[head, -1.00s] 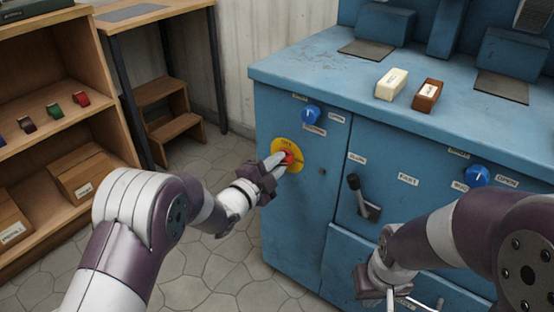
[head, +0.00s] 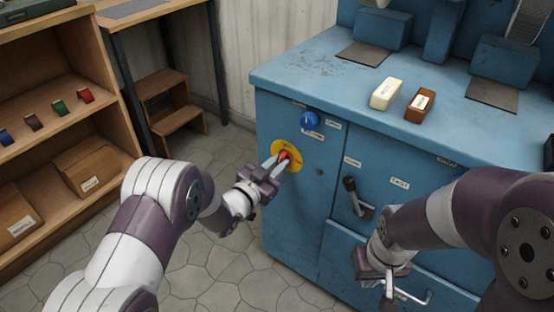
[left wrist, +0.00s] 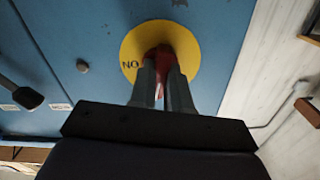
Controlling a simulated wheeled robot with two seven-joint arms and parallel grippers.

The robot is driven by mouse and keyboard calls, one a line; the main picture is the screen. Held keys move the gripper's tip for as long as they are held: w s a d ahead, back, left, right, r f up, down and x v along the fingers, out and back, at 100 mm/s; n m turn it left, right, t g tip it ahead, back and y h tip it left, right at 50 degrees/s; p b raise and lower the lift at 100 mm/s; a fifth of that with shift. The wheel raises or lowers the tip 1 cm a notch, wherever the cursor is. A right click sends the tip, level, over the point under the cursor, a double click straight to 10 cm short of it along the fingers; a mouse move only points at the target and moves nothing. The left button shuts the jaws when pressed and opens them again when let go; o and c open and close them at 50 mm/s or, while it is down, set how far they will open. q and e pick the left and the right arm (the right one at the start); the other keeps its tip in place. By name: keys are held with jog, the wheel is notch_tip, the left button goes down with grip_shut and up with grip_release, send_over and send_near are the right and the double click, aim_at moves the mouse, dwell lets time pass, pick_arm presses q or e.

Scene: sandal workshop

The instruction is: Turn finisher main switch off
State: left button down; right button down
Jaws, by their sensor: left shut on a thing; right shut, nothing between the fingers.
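The finisher's main switch is a red knob (head: 285,155) on a round yellow plate (head: 294,165), set on the front of the blue finisher cabinet (head: 290,225). My left gripper (head: 277,161) is shut on the red knob, one finger on either side. The left wrist view shows the red knob (left wrist: 160,55) between the fingers (left wrist: 160,85), with the yellow plate (left wrist: 192,45) behind. Lettering on the plate reads "NO" in that view; the fingers hide part of the knob. My right gripper (head: 389,290) is shut and empty, low before the cabinet.
A blue knob (head: 310,119) is above the switch and a black lever (head: 356,195) to its right. A cream block (head: 386,93) and a brown block (head: 420,105) lie on the cabinet top. A wooden shelf (head: 105,110) stands at left. Floor between is clear.

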pick_arm(q)
jog(key=shift+n+p, duration=0.55)
jog(key=shift+n, duration=0.65)
jog(key=shift+f, duration=0.1)
jog(key=c, duration=1.1)
grip_release()
jog(key=shift+a, duration=0.1)
jog(key=p+v, duration=0.4)
jog(key=v, duration=0.8)
jog(key=shift+s+a, duration=0.1)
jog(key=shift+s, duration=0.2)
